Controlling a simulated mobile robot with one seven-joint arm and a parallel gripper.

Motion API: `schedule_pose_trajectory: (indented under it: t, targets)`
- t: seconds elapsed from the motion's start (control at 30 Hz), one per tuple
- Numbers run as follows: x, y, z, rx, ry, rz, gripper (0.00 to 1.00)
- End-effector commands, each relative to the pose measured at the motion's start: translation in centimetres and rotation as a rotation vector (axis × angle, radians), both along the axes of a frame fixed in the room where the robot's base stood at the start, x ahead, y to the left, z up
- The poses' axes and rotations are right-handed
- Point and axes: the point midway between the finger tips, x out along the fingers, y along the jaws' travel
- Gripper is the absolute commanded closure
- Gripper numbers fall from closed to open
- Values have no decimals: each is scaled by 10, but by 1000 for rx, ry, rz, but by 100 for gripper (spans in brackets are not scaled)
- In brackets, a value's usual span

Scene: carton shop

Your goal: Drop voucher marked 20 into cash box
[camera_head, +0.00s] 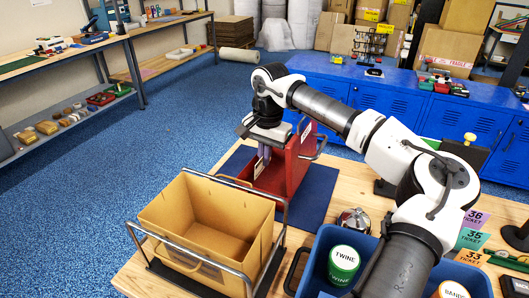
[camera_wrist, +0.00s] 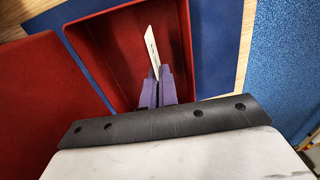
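The red cash box (camera_head: 290,170) stands with its lid up on a dark blue mat (camera_head: 316,196). In the wrist view I look down into its open red tray (camera_wrist: 118,40). My gripper (camera_head: 263,152) points down over the box. Its purple fingers (camera_wrist: 159,82) are close together on a thin white card (camera_wrist: 152,48), seen nearly edge-on. The card also shows below the fingertips in the head view (camera_head: 259,169). Its marking cannot be read. It is over or inside the tray; I cannot tell if it touches the bottom.
A tan bin in a metal frame (camera_head: 168,212) stands in front of the box. A service bell (camera_head: 354,220) and a blue crate (camera_head: 318,262) with tins are at the right. Ticket cards (camera_head: 470,238) lie at the far right. Blue lockers (camera_head: 390,100) are behind.

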Motion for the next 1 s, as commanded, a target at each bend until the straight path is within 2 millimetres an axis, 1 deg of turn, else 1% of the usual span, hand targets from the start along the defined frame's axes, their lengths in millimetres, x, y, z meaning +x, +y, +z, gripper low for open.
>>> schedule_pose_trajectory:
  t: [0.03, 0.13, 0.43, 0.47, 0.63, 0.67, 0.9, 1.0]
  targets:
    - [0, 0, -7, 0, 0, 0, 100]
    - [0, 0, -12, -1, 0, 0, 100]
    - [0, 0, -13, -1, 0, 0, 100]
    - [0, 0, -13, -1, 0, -1, 98]
    - [0, 0, -13, 0, 0, -1, 76]
    - [0, 0, -13, 0, 0, -1, 74]
    - [0, 0, -13, 0, -1, -1, 74]
    - [1, -1, -9, 0, -1, -1, 74]
